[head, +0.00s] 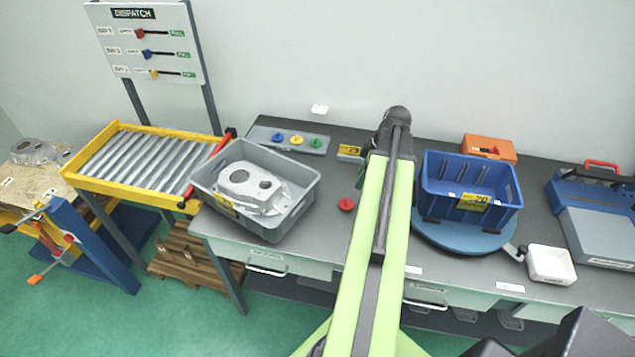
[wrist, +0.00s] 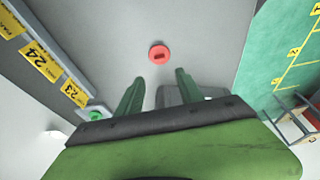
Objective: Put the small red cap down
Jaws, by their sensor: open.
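The small red cap (head: 346,204) lies on the grey bench top, between the grey bin and my arm in the head view. In the wrist view the red cap (wrist: 159,53) lies flat on the bench, ahead of the fingertips and apart from them. My gripper (wrist: 157,85) is open, with its two green fingers spread and nothing between them. In the head view my arm hides most of the gripper.
A grey bin (head: 276,233) with a casting (head: 250,190) stands left of the cap. A blue bin (head: 468,205) sits on a round blue turntable (head: 440,237) to the right. A tray with blue, yellow and green caps (head: 290,140) lies behind. Bench around the cap is clear.

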